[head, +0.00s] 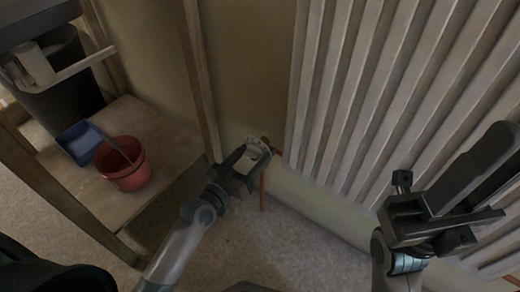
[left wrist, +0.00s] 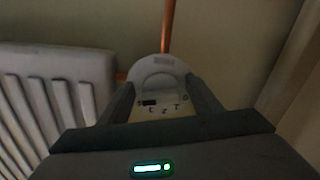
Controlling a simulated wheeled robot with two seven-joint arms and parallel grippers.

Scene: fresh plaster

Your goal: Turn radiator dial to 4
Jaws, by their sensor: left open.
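The radiator dial (head: 258,148) is a pale round knob at the lower left corner of the white radiator (head: 375,90). In the left wrist view the dial (left wrist: 158,76) shows a grey rounded body and a pale band with small dark digits and a black mark. The digits are too blurred to read surely. My left gripper (head: 250,158) is open at the dial; in the left wrist view its fingers (left wrist: 162,92) stand on either side of it. Contact cannot be told. My right gripper (head: 440,215) is in front of the radiator, away from the dial; its jaw opening is unclear.
A copper pipe (left wrist: 168,28) runs to the dial. A wooden shelf (head: 165,125) at the left holds a red bucket (head: 122,172) and a blue container (head: 80,148). A wooden post (head: 203,85) stands left of the dial. The carpet (head: 290,245) below is clear.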

